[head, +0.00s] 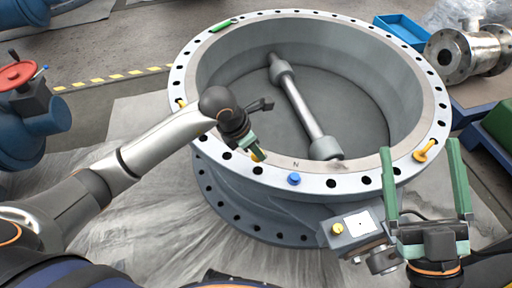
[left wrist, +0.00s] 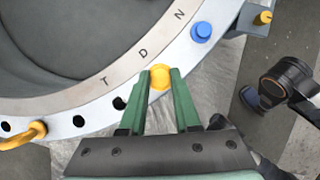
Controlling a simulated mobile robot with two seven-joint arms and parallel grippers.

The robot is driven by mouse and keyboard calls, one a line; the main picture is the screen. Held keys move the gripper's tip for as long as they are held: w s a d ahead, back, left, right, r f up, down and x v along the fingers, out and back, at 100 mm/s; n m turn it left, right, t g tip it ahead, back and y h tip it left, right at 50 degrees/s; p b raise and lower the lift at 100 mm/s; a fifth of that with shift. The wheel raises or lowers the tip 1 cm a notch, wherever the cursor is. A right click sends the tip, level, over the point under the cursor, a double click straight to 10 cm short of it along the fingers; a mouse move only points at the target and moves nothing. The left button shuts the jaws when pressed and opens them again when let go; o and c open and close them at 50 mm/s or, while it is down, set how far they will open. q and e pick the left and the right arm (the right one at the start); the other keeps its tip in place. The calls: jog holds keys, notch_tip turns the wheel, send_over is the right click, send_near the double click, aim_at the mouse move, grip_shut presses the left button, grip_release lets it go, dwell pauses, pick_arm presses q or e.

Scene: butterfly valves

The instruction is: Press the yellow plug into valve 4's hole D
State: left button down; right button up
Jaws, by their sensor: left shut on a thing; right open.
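The large grey valve (head: 303,188) lies flat, its pale flange ring lined with dark holes. In the left wrist view the letters T, D (left wrist: 143,53) and N are marked on the flange (left wrist: 75,122). My left gripper (head: 256,153) is shut on the yellow plug (left wrist: 160,77) at the flange's near side, by the letter D. The plug also shows in the head view (head: 258,156). The hole under it is hidden, and I cannot tell how deep the plug sits. My right gripper (head: 426,182) is open and empty, right of the valve.
A blue plug (head: 294,178) sits in the flange near the N. Yellow eye bolts (head: 427,150) stand on the flange, and a green piece (head: 222,26) lies at the far left. A grey box (head: 355,230) with a yellow knob juts from the valve's side.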

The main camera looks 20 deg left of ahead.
aim_at(254, 157)
pick_arm(q)
jog(key=shift+f+b, duration=0.55)
jog(key=shift+f, duration=0.25)
jog(key=shift+f+b, duration=0.5)
jog(key=shift+f, duration=0.15)
jog(key=shift+f+b, duration=0.6)
jog(key=shift+f, duration=0.15)
pick_arm(e)
jog(key=shift+s+a+r+n+y, duration=0.15)
jog(key=shift+s+r+n+y, duration=0.3)
jog(key=shift+s+n+y, duration=0.3)
jog(key=shift+s+a+r+n+y, duration=0.1)
jog(key=shift+s+r+n+y, duration=0.45)
jog(key=shift+y, duration=0.45)
jog(key=shift+s+a+r+n+y, duration=0.15)
jog(key=shift+s+r+n+y, duration=0.3)
jog(key=shift+s+y, duration=0.35)
pick_arm(q)
jog(key=shift+f+b, duration=0.7)
jog(key=shift+f, duration=0.3)
pick_arm(e)
jog(key=shift+w+f, duration=0.1)
jog(key=shift+f, duration=0.75)
pick_arm(q)
jog(key=shift+f, duration=0.3)
jog(key=c, duration=0.5)
grip_release()
jog(key=shift+c, duration=0.2)
pick_arm(e)
jog(key=shift+f, duration=0.2)
